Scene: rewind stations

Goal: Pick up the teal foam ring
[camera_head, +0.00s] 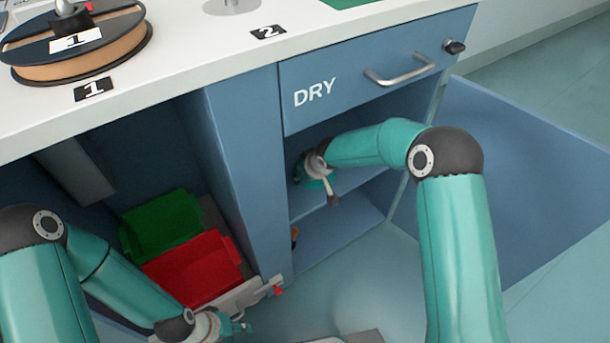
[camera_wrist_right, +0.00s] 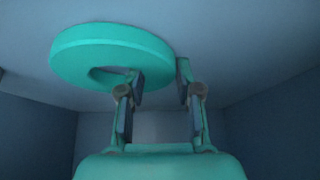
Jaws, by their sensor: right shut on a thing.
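The teal foam ring (camera_wrist_right: 108,45) shows at the upper left of the right wrist view, a thick disc with a dark hole partly visible. My right gripper (camera_wrist_right: 160,76) is shut on the ring's near right part, with one finger at the hole and the other outside the rim. In the head view, my right arm reaches into the open compartment under the DRY drawer, and the ring cannot be made out clearly there. My left gripper (camera_head: 240,322) is low in the head view, near the red bin's shelf; its finger opening is unclear.
The DRY drawer (camera_head: 360,75) is shut above the compartment. A blue door (camera_head: 530,180) stands open at the right. A green bin (camera_head: 160,225) and red bin (camera_head: 195,268) sit in the left bay. A spool (camera_head: 85,60) is on the white counter (camera_head: 185,60).

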